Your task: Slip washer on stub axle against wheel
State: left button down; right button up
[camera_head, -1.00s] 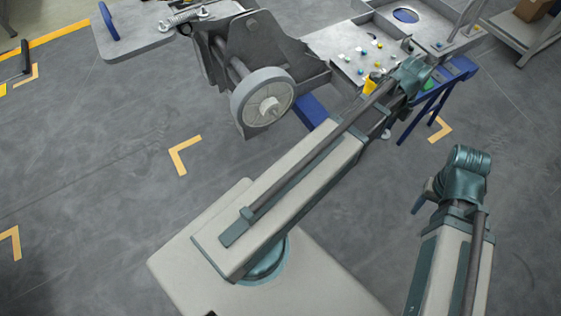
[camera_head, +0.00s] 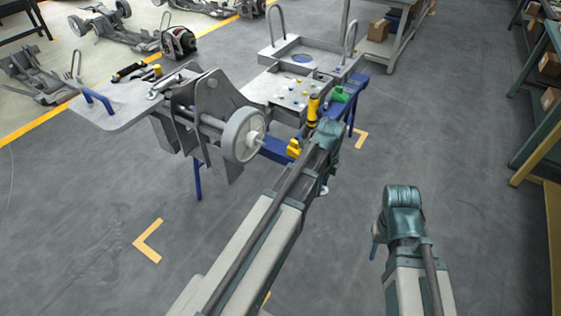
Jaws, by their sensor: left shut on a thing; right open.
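The wheel (camera_head: 233,147) is a grey disc on the side of the raised chassis, left of my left arm. The short stub axle (camera_head: 261,134) pokes out of its hub to the right, and I see no washer around it. My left arm reaches up the middle, with its teal joint right of the wheel, in front of the tray. My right arm stands at the lower right, its teal joint over open floor. I cannot make out a washer anywhere.
A grey parts tray (camera_head: 290,95) with small coloured pieces stands behind the wheel. A yellow bottle (camera_head: 313,108), a green item (camera_head: 340,95) and a yellow block (camera_head: 294,149) are close to my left arm. Shelving (camera_head: 545,130) lines the right edge.

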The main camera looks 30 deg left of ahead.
pick_arm(q)
jog(key=a+f+m+g+y+b, duration=0.1)
jog(key=a+f+m+y+b, duration=0.1)
jog(key=a+f+y+b, duration=0.25)
jog(key=m+t+y+b, duration=0.2)
jog(key=m+y+b, duration=0.2)
jog(key=y+b, duration=0.8)
send_near(258, 139)
jog(key=shift+s+d+f+y+p, duration=0.25)
jog(key=shift+d+f+y+p, duration=0.45)
jog(key=shift+p, duration=0.2)
jog(key=shift+a, duration=0.15)
jog(key=shift+w+a+t, duration=0.15)
jog(key=shift+a+t, duration=0.15)
jog(key=shift+a, duration=1.45)
jog(key=shift+a, duration=1.1)
jog(key=shift+w+a, duration=0.15)
jog(key=shift+a, duration=0.9)
